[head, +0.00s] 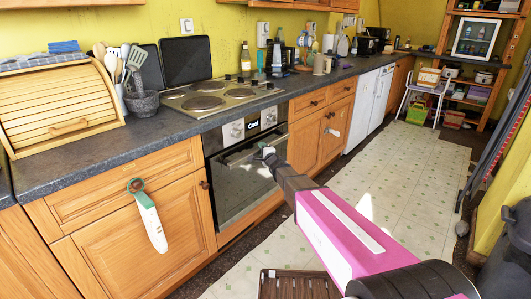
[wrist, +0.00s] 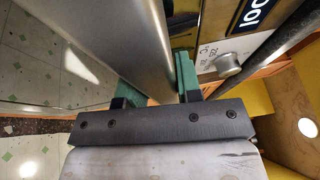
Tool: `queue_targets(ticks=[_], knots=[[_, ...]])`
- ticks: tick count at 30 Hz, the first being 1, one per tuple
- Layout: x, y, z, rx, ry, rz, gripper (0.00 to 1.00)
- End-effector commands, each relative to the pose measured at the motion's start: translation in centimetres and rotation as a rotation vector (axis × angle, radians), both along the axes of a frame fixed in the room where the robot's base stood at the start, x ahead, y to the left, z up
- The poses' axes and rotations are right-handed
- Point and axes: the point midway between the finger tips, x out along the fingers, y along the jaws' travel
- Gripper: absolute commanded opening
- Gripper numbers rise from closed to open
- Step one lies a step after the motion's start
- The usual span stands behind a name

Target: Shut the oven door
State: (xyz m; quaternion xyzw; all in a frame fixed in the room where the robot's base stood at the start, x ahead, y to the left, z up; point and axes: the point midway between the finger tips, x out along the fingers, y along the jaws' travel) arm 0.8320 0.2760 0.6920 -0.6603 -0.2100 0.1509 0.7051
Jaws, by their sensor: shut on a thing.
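The oven (head: 246,160) is set under the counter between wooden cabinets, with knobs and a lit display on its top panel. Its dark glass door (head: 240,188) stands upright or nearly so; I cannot tell whether a small gap is left at its top. A metal bar handle (head: 236,158) runs across the top of the door. My gripper (head: 266,152) is at the right part of this handle. In the wrist view, the green fingers of my gripper (wrist: 160,84) are shut on the grey handle (wrist: 132,40), one on each side. An oven knob (wrist: 228,65) shows close by.
A green-and-white utensil (head: 148,215) hangs on the left cabinet front. A dark slatted crate (head: 297,285) stands on the floor at the bottom. The vinyl floor (head: 390,185) right of the oven is mostly clear. The counter above holds a hob (head: 215,95) and a bread box (head: 60,105).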

Motion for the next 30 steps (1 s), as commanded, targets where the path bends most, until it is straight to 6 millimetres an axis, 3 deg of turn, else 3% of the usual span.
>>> queue_targets(ticks=[1,2,3,17,30], knots=[[0.0,0.0,-0.1,-0.001,0.000,-0.001,0.00],[0.0,-0.1,-0.1,-0.001,0.000,-0.001,0.42],[0.0,-0.1,-0.1,-0.001,0.000,-0.001,0.55],[-0.8,-0.5,-0.1,-0.002,0.001,-0.001,0.55],[-7.2,-4.0,-0.7,-0.002,0.001,-0.002,0.55]])
